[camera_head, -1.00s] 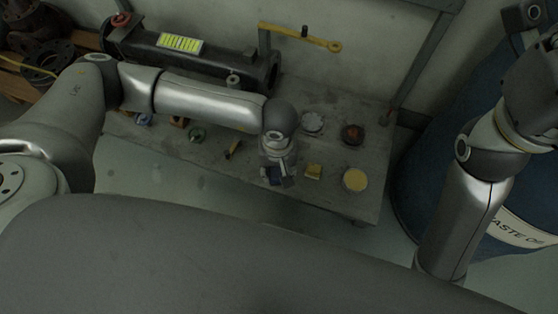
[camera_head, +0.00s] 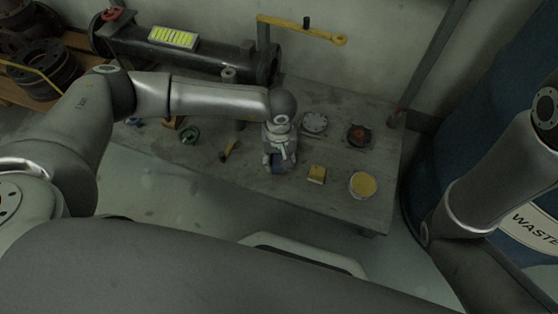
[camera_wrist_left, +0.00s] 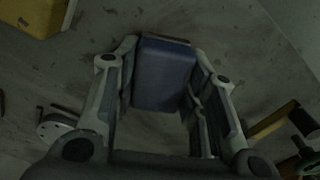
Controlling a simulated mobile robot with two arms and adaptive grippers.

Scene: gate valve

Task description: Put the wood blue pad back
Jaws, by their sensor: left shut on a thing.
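The blue pad (camera_wrist_left: 164,74) is a dark blue block, with a thin brownish edge along its far side in the left wrist view. My left gripper (camera_wrist_left: 162,85) is shut on it, one finger on each side. In the head view the blue pad (camera_head: 278,167) shows small and dark below my left gripper (camera_head: 279,160), over the front part of the grey workbench (camera_head: 240,190). I cannot tell whether the pad touches the bench top. My right arm shows at the right, but its gripper is out of view.
A yellow block (camera_head: 317,174) and a yellow-topped round tin (camera_head: 363,185) lie right of the left gripper. Two round flange-like parts (camera_head: 315,123) (camera_head: 359,135) stand behind. A yellow-handled tool (camera_head: 229,150) and a green ring (camera_head: 189,134) lie left. A blue barrel (camera_head: 475,130) stands right.

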